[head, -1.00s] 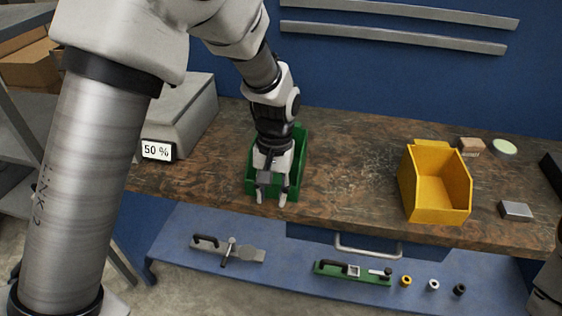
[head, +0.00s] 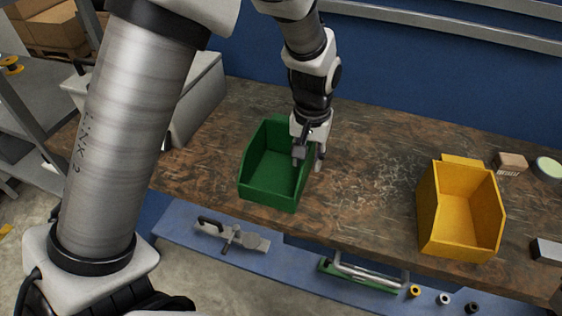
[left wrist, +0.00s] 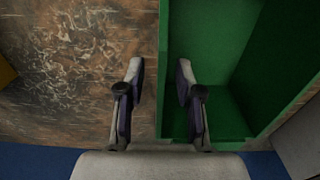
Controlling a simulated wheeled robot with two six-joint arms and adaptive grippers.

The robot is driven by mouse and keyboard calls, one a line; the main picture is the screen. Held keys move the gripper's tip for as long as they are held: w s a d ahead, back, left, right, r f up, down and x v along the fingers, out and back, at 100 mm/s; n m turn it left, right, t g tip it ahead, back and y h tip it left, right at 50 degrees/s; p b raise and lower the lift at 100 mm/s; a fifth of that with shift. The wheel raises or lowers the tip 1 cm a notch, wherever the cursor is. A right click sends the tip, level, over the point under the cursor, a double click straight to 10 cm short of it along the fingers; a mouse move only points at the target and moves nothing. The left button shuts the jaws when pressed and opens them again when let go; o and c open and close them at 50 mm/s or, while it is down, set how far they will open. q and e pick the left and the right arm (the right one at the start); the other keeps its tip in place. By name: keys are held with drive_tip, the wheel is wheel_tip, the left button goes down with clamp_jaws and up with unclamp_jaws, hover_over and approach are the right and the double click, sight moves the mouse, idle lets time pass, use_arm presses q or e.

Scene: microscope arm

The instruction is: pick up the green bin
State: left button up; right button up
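The green bin (head: 268,193) stands upright on the brown workbench, left of centre in the head view, its inside empty as far as it shows. My left gripper (head: 308,162) points down at the bin's right wall. In the left wrist view, the green bin (left wrist: 208,50) fills the right side. My left gripper (left wrist: 159,80) is open there, with one finger outside the bin over the bench and the other over its inside. The bin's side wall runs between the fingers, with gaps on both sides. My right gripper is not in view.
A yellow bin (head: 462,213) stands on the workbench (head: 370,165) to the right, near a small box (head: 510,163). A grey machine (head: 197,103) stands left of the green bin. The bench between the two bins is clear. A blue shelf with tools lies below the bench's front edge.

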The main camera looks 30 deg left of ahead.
use_arm(q)
drive_tip(key=shift+w+f, duration=0.15)
drive_tip(key=shift+f, duration=0.55)
drive_tip(key=shift+r, duration=0.1)
drive_tip(key=shift+c, duration=1.4)
clamp_jaws()
